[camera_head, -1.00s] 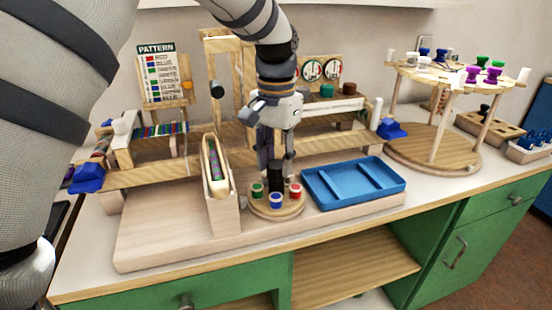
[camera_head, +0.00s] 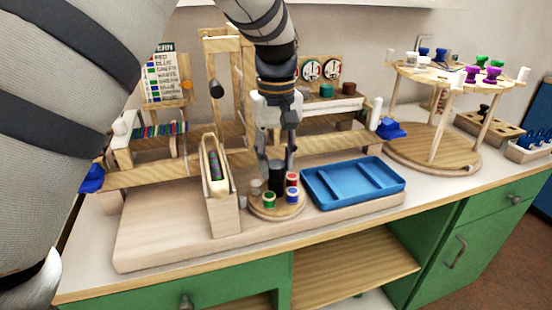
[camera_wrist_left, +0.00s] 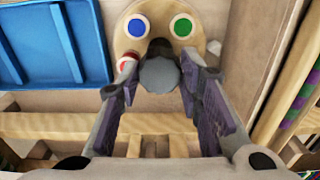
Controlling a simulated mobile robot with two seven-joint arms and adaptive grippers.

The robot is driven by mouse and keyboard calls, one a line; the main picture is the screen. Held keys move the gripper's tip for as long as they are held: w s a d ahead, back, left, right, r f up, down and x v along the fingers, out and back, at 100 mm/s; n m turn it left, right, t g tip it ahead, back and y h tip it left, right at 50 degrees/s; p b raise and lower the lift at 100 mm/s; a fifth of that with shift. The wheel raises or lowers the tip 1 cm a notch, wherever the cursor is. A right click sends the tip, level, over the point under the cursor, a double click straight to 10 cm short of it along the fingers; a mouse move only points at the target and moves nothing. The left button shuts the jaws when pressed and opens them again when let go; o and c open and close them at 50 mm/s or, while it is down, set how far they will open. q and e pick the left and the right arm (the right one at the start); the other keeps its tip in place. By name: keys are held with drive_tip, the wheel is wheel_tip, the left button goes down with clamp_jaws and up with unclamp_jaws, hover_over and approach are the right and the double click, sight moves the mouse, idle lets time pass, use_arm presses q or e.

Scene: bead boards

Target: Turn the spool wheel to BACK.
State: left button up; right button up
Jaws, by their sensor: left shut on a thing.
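The spool wheel (camera_head: 262,212) is a round wooden disc on the pale base board. It carries a green spool (camera_head: 269,200) at front left, a blue spool (camera_head: 292,196) at front right, a red spool (camera_head: 291,180) at the right and a greyish spool (camera_head: 255,187) at the left. A dark knob (camera_head: 276,182) stands at its middle. My left gripper (camera_head: 277,170) points down and is shut on this knob, which shows round and grey in the left wrist view (camera_wrist_left: 159,76). There a finger partly covers the red spool (camera_wrist_left: 126,63). My right gripper is not in view.
A blue tray (camera_head: 395,184) lies just right of the wheel. A wooden trough (camera_head: 222,214) of beads stands close on its left. Wooden rails and frames rise behind. A round tiered stand (camera_head: 455,152) is at the right.

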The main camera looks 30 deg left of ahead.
use_arm(q)
drive_tip(key=n, duration=0.4)
drive_tip(key=shift+f+n, duration=0.1)
drive_tip(key=shift+n, duration=0.2)
drive_tip(key=n, duration=0.4)
drive_tip(key=shift+n, duration=0.3)
drive_tip(key=n, duration=0.4)
drive_tip(key=shift+n, duration=2.4)
drive_tip(key=o, duration=1.2)
drive_tip(key=shift+c, duration=0.2)
